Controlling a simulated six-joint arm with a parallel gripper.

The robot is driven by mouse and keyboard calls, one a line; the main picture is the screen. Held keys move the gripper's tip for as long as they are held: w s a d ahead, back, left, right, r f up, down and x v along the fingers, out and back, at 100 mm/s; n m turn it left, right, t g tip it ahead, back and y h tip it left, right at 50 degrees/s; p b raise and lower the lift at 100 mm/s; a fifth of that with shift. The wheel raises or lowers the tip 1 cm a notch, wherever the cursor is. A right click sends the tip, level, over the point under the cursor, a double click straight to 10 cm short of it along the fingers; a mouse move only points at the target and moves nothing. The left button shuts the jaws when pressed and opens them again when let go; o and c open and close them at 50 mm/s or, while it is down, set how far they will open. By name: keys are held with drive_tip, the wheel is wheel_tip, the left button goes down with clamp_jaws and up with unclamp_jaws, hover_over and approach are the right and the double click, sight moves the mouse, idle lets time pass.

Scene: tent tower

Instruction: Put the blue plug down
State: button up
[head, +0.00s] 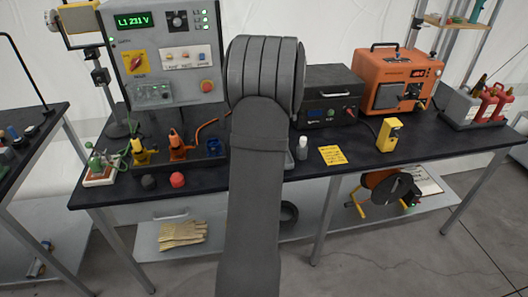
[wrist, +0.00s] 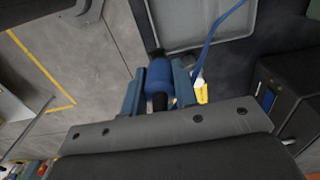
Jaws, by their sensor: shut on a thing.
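The blue plug (wrist: 160,76) shows in the wrist view with a dark end at its top. My gripper (wrist: 159,85) is shut on it, with one blue-grey finger on each side. A thin blue cable (wrist: 213,34) runs beside it toward the top right; where it joins is hidden. A grey tray-like surface with a raised rim (wrist: 182,45) lies beyond the plug. I cannot tell the gap between the plug and that surface. In the head view my own arm hides the gripper and the plug.
The black workbench (head: 362,165) carries a control panel (head: 165,50) at left, a dark box (head: 330,95) in the middle and an orange unit (head: 398,80) at right.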

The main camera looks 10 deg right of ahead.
drive_tip(key=s+d+f, duration=0.1)
drive_tip(key=s+d, duration=0.1)
drive_tip(key=d, duration=0.2)
drive_tip(key=shift+w+a+f, duration=1.25)
drive_tip(key=shift+w+f, duration=0.05)
drive_tip(key=shift+f, duration=0.6)
drive_tip(key=shift+w+a+f, duration=1.2)
drive_tip(key=shift+w+f, duration=0.1)
drive_tip(key=shift+f, duration=0.6)
drive_tip(key=shift+w+a+f, duration=1.25)
drive_tip(key=shift+w+f, duration=0.05)
drive_tip(key=shift+f, duration=0.6)
drive_tip(key=shift+f, duration=0.2)
drive_tip(key=o, duration=0.9)
drive_tip(key=shift+o, duration=0.2)
drive_tip(key=shift+r, duration=0.15)
wheel_tip(320, 180, up, 12)
